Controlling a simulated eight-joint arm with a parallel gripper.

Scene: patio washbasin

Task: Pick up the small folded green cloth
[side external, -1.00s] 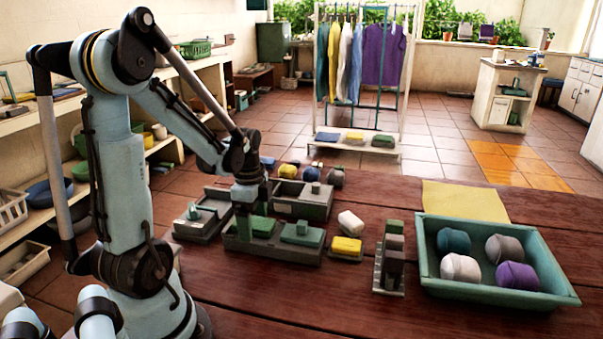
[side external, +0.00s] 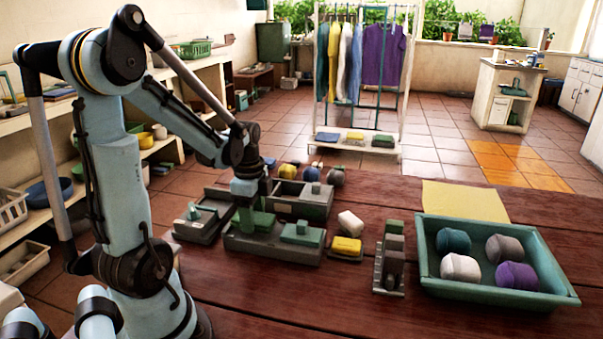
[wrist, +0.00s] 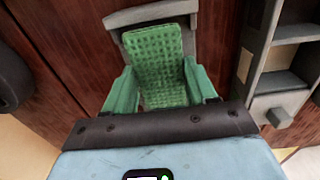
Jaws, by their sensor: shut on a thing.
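The small folded green cloth (wrist: 157,57) has a waffle texture and fills the middle of the wrist view. In the side view the cloth (side external: 264,221) shows at the left part of a low grey tray (side external: 268,247), partly hidden by my gripper. My gripper (side external: 246,214) is down at the tray. In the wrist view the green fingers of my gripper (wrist: 161,88) press on the left and right sides of the cloth, shut on it. A grey edge (wrist: 150,14) shows beyond the cloth. The cloth's underside is hidden.
A green block (side external: 302,233) sits in the tray's right part. A second grey tray (side external: 302,201) stands behind. A yellow folded cloth (side external: 346,246), a white roll (side external: 350,223) and a grey rack (side external: 389,270) are to the right. A teal tray (side external: 496,294) holds several rolls.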

